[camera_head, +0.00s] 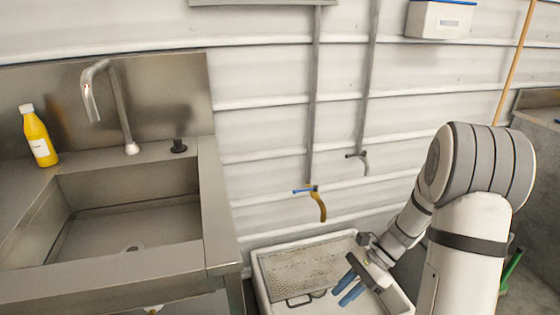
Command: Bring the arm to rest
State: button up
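My gripper (349,286) is at the lower right in the head view, at the end of my white and grey arm (400,238). Its two blue fingers stand apart with a gap between them. I see nothing held between them. The gripper is over the right part of a white basin (262,281) on or near the floor. A grey perforated tray or grate (305,268) with a dark handle lies in this basin, left of the fingers. I cannot tell whether the fingers touch anything. The arm hides the basin's right side.
A steel sink (130,222) with a tap (120,110) stands at the left, a yellow bottle (38,138) on its ledge. A wall tap (312,195) with a yellow spout hangs above the basin. A white box (440,20) and a wooden pole (516,60) are at the wall.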

jog(key=s+r+n+t+h+p, duration=0.2)
jog(key=s+r+n+h+p, duration=0.1)
jog(key=r, duration=0.7)
jog(key=s+r+n+t+h+p, duration=0.2)
jog(key=s+r+n+p, duration=0.3)
jog(key=r, duration=0.6)
jog(key=s+r+n+t+h+p, duration=0.2)
jog(key=r+n+p, duration=0.4)
jog(key=r, duration=0.4)
jog(key=shift+s+a+r+n+h+p, duration=0.3)
jog(key=shift+s+n+h+p, duration=0.1)
jog(key=shift+s+h+p, duration=0.45)
